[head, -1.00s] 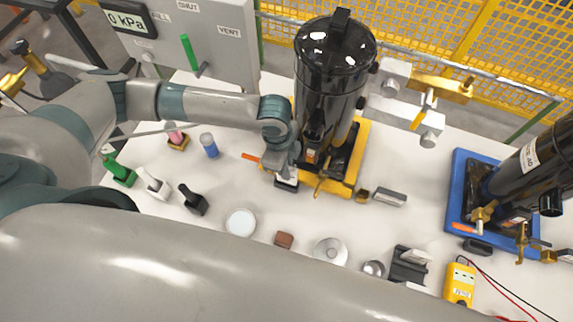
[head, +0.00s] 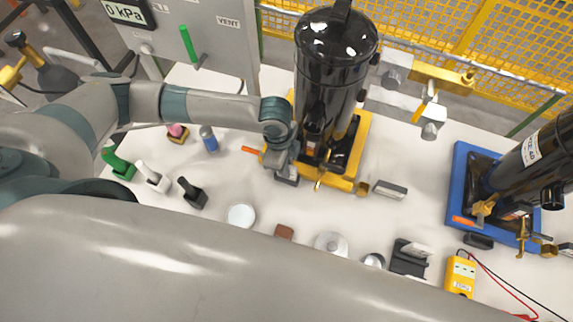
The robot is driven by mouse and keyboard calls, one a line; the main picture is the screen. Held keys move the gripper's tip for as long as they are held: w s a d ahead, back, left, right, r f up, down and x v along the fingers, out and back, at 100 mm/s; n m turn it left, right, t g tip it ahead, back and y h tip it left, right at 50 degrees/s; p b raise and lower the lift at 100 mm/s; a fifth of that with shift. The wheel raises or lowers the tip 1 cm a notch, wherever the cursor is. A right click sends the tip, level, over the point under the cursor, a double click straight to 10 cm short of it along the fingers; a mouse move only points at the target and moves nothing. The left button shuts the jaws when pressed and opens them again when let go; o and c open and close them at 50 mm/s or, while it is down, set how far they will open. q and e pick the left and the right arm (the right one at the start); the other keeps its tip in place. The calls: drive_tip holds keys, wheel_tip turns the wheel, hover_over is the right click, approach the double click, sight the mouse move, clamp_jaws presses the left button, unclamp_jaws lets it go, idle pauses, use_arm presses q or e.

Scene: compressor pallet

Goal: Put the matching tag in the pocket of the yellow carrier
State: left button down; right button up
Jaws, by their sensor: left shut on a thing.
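The yellow carrier (head: 347,185) stands on the white table under a tall black compressor cylinder (head: 333,75). My left gripper (head: 288,174) points down at the carrier's front left corner. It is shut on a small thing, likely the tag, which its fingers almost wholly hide. A small dark block, likely the pocket, shows right at the fingertips; I cannot tell whether the tag is inside it. Writing on the tag cannot be read. My right gripper is not in view.
A blue carrier (head: 457,185) with another black cylinder stands at the right. A yellow meter (head: 460,275) is at front right.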

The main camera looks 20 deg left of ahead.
use_arm(q)
drive_tip(key=shift+f, duration=0.55)
drive_tip(key=c, duration=1.7)
unclamp_jaws()
drive_tip(key=c, duration=0.3)
drive_tip(key=shift+c, duration=0.2)
drive_tip(key=shift+r, duration=0.2)
drive_tip(key=shift+r+p, duration=3.25)
drive_tip(key=shift+p, duration=0.4)
